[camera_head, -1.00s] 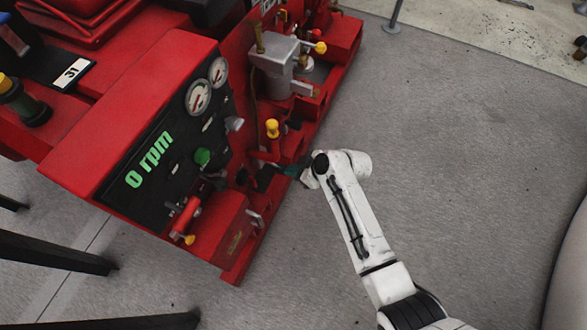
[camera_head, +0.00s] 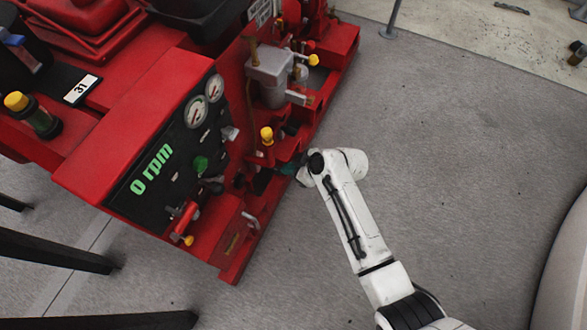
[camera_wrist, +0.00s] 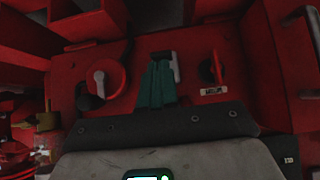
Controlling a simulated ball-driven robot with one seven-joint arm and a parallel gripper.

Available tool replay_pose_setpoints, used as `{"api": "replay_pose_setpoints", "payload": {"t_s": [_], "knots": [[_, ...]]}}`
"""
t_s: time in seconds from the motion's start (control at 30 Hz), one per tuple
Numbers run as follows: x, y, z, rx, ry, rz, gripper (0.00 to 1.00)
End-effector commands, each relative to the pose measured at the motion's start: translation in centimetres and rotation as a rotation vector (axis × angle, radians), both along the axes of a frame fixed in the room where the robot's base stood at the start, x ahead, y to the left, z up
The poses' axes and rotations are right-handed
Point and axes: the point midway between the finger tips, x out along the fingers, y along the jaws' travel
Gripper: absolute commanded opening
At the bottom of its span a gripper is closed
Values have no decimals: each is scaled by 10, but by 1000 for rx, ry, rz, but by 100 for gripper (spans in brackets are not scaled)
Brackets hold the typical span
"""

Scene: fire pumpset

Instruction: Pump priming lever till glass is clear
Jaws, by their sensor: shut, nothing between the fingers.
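The red pumpset (camera_head: 130,110) carries a dark panel with green text reading "0 rpm". My gripper (camera_head: 262,180) reaches in low at its right side, partly hidden by my arm. In the wrist view, my gripper's teal fingers (camera_wrist: 157,85) are shut together and empty. Their tips are at a small black-and-grey lever (camera_wrist: 174,66) on a red face; I cannot tell whether they touch. A red knob with a grey handle (camera_wrist: 100,80) is to the left and a red lever (camera_wrist: 216,67) to the right. I cannot tell which is the priming lever, and cannot identify the glass.
A yellow-topped knob (camera_head: 266,135) stands just above my gripper. A grey metal housing (camera_head: 270,68) is further back. Red walls close in around my fingers in the wrist view. The grey floor (camera_head: 450,170) to the right is clear.

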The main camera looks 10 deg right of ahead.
Motion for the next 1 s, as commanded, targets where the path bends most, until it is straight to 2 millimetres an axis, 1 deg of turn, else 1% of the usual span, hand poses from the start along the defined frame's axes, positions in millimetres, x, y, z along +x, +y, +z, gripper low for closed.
{"api": "replay_pose_setpoints", "payload": {"t_s": [0.03, 0.07, 0.1, 0.2, 0.4, 0.5, 0.63, 1.0], "knots": [[1, 4, 17, 0, -2, 2, 0], [2, 6, 22, 0, -2, 2, 0], [-5, -5, 24, -1, 1, -3, 0], [-16, -21, 36, 0, 1, -5, 0], [-34, -47, 57, 0, -1, -4, 0], [-40, -55, 63, 0, 0, -3, 0], [-44, -62, 67, 0, 0, -1, 0], [-46, -64, 68, 0, -1, -1, 0]]}}
